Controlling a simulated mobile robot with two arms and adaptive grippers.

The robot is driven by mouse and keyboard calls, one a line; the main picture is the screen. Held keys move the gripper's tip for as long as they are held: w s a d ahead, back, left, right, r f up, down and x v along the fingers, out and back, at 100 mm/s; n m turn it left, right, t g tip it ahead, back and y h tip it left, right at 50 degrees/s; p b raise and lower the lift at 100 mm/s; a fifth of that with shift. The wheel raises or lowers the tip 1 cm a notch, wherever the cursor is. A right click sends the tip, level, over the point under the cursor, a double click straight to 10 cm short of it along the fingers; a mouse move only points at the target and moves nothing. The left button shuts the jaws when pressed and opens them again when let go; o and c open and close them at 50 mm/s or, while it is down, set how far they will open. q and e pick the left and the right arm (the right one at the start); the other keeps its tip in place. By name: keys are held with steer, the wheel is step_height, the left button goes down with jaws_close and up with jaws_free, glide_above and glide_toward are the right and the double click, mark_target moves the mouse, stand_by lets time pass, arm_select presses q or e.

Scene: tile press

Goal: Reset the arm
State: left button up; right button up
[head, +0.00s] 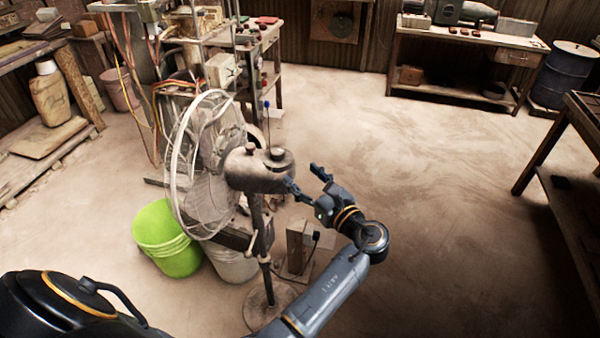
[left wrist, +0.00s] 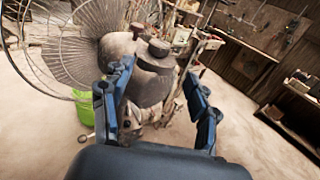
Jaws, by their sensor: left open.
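My left gripper (head: 305,180) is in the middle of the head view, at the end of my left arm. Its fingers are apart and nothing is between them. It is close to the right of the motor housing of a dusty pedestal fan (head: 258,168). In the left wrist view the two fingers of my left gripper (left wrist: 157,98) frame the fan's motor housing (left wrist: 150,82), which lies beyond them. I cannot tell whether the fingers touch it. My right gripper is not in either view.
A green bucket (head: 167,238) and a pale bucket (head: 232,264) stand below the fan. A workbench (head: 470,40) and a blue drum (head: 566,75) are at the back right. Another table (head: 585,120) is at the right edge. The floor between is clear.

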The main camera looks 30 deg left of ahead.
arm_select(q)
steer(key=shift+f, duration=0.1)
stand_by(0.3)
step_height(320, 180, down, 23)
steer(key=s+d+h, duration=0.2)
steer(key=h, duration=0.4)
steer(key=s+d+f+n+g+h, duration=0.1)
steer(key=s+f+n+h, duration=0.1)
steer(key=s+f, duration=0.45)
steer(key=s+d+f+n+g+h, duration=0.1)
steer(key=s+f+h, duration=0.2)
steer(key=f, duration=0.7)
steer(key=s+d+f+n+g+h, duration=0.1)
steer(key=s+f+n+g+h, duration=0.35)
steer(key=s+f, duration=0.9)
steer(key=s+f+n, duration=0.2)
steer(key=s+n, duration=0.4)
steer(key=s, duration=0.5)
steer(key=s+a+f+n, duration=0.1)
steer(key=s+f+n, duration=0.1)
steer(key=s+n, duration=0.5)
steer(key=s, duration=0.4)
steer(key=shift+s+a+f, duration=0.15)
steer(key=shift+a+f, duration=0.15)
steer(key=shift+h, duration=0.25)
